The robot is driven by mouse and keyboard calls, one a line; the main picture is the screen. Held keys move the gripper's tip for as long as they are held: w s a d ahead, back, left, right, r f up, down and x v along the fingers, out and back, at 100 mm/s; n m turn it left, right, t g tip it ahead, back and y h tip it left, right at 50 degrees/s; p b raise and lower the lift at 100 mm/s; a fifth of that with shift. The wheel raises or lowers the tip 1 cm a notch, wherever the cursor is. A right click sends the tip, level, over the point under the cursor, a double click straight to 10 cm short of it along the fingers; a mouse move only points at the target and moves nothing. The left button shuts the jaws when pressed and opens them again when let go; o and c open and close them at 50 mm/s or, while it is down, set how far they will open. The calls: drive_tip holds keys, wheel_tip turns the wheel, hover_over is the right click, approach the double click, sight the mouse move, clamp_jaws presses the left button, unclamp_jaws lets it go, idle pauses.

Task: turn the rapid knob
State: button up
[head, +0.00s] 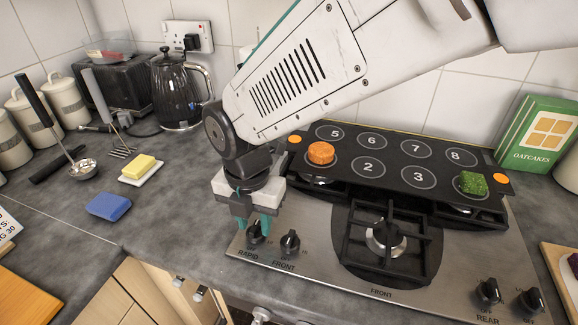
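The rapid knob (254,237) is a dark knob at the left front of the steel hob, with the label RAPID printed below it. My gripper (254,225) points down just over this knob. Its two teal fingertips are apart, one to the left of the knob and one at its right side. I see no clear grip on the knob, and the fingers partly hide its top. A similar front knob (290,243) stands just to the right, labelled FRONT.
A black numbered board (393,172) covers the rear of the hob, with an orange piece (320,153) and a green piece (473,184) on it. Two more knobs (488,291) (530,302) are at the right. A blue sponge (108,206) lies left on the counter.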

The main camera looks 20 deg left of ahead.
sight(255, 226)
wheel_tip(255, 226, up, 8)
drive_tip(key=shift+f, duration=0.1)
idle(0.4)
